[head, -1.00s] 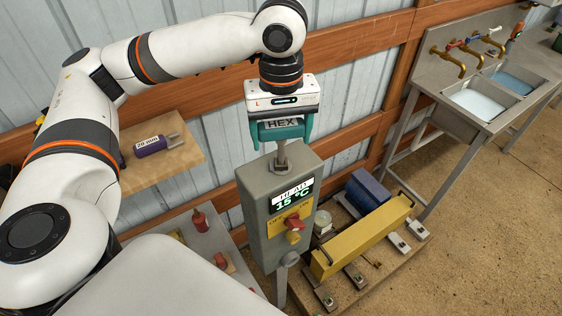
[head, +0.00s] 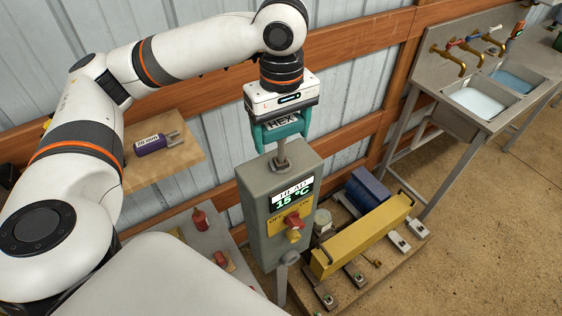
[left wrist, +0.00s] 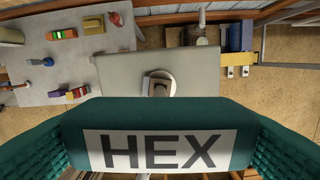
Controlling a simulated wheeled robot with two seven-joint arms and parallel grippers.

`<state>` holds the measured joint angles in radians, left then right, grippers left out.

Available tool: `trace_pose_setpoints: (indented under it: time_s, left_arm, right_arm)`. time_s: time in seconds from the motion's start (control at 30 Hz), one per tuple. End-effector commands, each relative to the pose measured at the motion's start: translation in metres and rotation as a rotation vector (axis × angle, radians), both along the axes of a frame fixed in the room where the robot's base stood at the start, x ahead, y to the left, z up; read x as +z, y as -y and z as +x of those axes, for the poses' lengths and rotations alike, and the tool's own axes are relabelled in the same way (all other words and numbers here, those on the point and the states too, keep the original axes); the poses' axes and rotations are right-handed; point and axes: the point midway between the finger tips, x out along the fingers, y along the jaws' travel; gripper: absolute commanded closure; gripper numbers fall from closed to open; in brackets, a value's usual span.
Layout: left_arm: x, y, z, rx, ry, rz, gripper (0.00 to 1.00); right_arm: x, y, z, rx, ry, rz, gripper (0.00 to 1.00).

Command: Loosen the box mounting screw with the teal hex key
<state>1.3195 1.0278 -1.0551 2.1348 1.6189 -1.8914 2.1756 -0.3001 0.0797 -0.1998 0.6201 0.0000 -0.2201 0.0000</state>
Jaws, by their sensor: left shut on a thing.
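The teal hex key (head: 281,130), labelled HEX, stands upright above the grey control box (head: 250,200). My left gripper (head: 280,122) is shut on its teal handle from above. The key's grey shaft reaches down to the box mounting screw (head: 281,165) on top of the box. Whether the tip is fully seated cannot be told. In the left wrist view the handle (left wrist: 160,140) fills the lower part, and the screw's round base (left wrist: 157,83) shows partly behind it on the box top (left wrist: 120,70). My right gripper is not in view.
A wooden shelf (head: 185,165) holds a purple 20 mm tool (head: 150,147). A yellow beam (head: 360,236) lies on a pallet at right. A sink (head: 480,105) stands farther right.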

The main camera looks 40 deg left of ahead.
Motion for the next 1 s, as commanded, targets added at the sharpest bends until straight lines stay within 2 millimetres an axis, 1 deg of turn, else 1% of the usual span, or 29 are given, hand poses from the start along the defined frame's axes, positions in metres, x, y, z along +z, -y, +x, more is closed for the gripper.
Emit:
trace_pose_setpoints:
  time_s: [0.03,0.17,0.47,1.0]
  left_arm:
    - [-0.003,0.001,-0.001,-0.004,-0.008,0.0,0.79]
    - [-0.003,0.001,-0.002,-0.056,-0.009,-0.001,0.79]
    - [-0.002,0.001,-0.002,-0.059,-0.008,0.0,0.79]
    - [0.015,0.0,0.0,-0.057,-0.002,-0.001,0.79]
  right_arm:
    - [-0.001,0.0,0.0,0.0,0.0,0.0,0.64]
    - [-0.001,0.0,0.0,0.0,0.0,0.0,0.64]
    - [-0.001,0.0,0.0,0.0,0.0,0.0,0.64]
    - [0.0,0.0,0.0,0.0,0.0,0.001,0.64]
